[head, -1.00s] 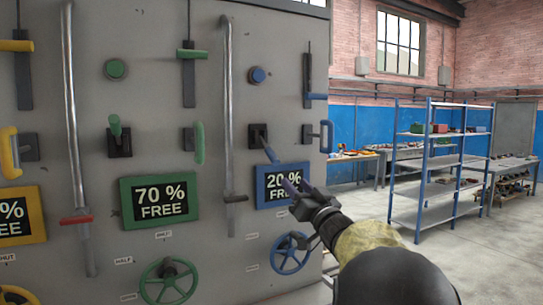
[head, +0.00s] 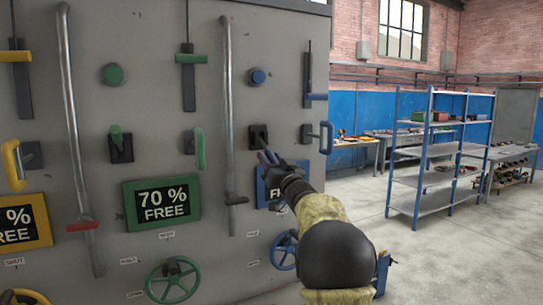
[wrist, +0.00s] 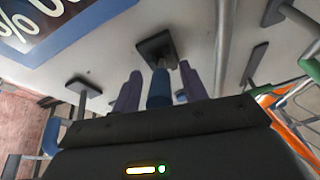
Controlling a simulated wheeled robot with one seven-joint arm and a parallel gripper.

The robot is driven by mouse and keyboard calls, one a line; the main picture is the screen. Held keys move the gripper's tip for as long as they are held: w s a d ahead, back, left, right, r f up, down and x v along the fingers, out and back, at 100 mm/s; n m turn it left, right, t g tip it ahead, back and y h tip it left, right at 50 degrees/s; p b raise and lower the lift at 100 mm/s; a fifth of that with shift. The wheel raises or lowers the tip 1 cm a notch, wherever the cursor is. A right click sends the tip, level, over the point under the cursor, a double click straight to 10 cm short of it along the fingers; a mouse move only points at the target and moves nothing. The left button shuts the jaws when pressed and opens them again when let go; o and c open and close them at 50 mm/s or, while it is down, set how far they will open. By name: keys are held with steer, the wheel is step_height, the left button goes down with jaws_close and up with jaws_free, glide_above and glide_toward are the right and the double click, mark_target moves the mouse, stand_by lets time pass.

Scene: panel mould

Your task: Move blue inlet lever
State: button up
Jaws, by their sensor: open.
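The blue inlet lever (wrist: 158,90) sticks out from a dark square plate (head: 258,136) on the grey panel. In the head view its handle is mostly hidden by my gripper. My gripper (head: 268,157) is open at the panel, just below that plate. In the wrist view its two purple-blue fingers (wrist: 160,86) stand on either side of the blue lever handle, with the lever between them. Whether either finger touches it cannot be told. The blue-framed display (head: 262,190) below is mostly covered by my arm.
A blue pull handle (head: 326,137) juts out to the right of the lever. A grey vertical pipe (head: 229,110) runs to its left. A blue handwheel (head: 282,252) sits below, partly behind my arm. A blue-framed shelf (head: 425,160) stands farther right across open floor.

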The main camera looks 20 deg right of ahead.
steer(key=shift+c, duration=0.2)
jaws_close()
steer(key=shift+a+r, duration=0.1)
steer(key=shift+r, duration=0.05)
